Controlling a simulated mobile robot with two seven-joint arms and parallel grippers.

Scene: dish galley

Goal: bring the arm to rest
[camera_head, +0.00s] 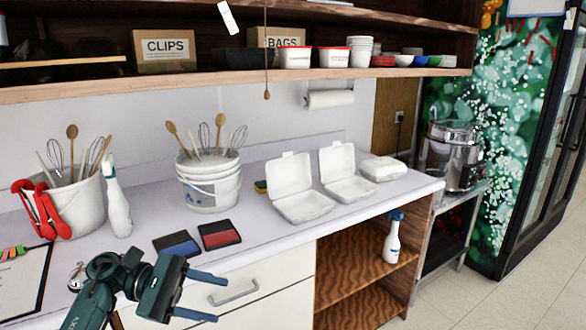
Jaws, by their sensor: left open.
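My left arm (97,287) comes in from the lower left, in front of the counter's front edge. My left gripper (212,298) is open, with its two fingers pointing right and apart. Nothing is between the fingers. The gripper shows in front of the white drawer fronts, to the left of the drawer handle (233,293). My right gripper is not in the picture.
The counter (270,235) holds a utensil bucket (80,205), a white spray bottle (117,205), stacked buckets (210,185), blue (177,243) and red (219,234) pads, and open foam boxes (298,190). A loaded shelf (200,84) hangs above. Floor (480,300) is clear at right.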

